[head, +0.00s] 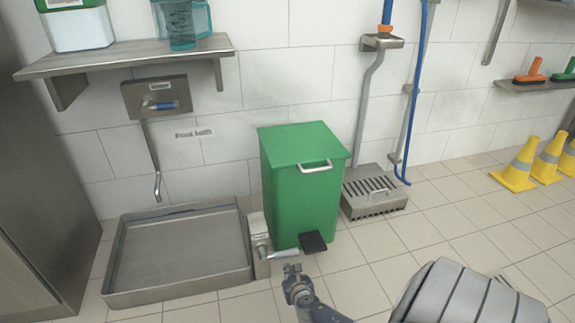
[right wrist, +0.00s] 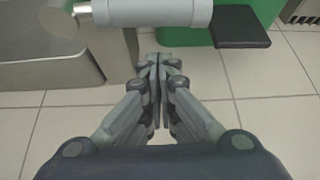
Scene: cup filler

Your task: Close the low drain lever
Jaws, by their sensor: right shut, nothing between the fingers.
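The low drain lever (head: 284,254) is a pale grey cylindrical handle on a small metal valve post (head: 261,245) beside the floor basin. It sticks out to the right, roughly level, towards the green bin's pedal. In the right wrist view the lever (right wrist: 150,12) crosses the top of the picture, with its round pivot at the left. My right gripper (head: 292,269) is just in front of and below the lever's free end in the head view. Its fingers (right wrist: 158,62) are shut and empty, with a small visible gap to the lever. My left gripper is not in view.
The steel basin (head: 108,275) lies left of the valve. A green pedal bin (head: 305,185) with a black pedal (head: 313,242) stands close behind the lever. A wall tap with a blue handle (head: 163,105) hangs above the basin. Floor at the front is clear.

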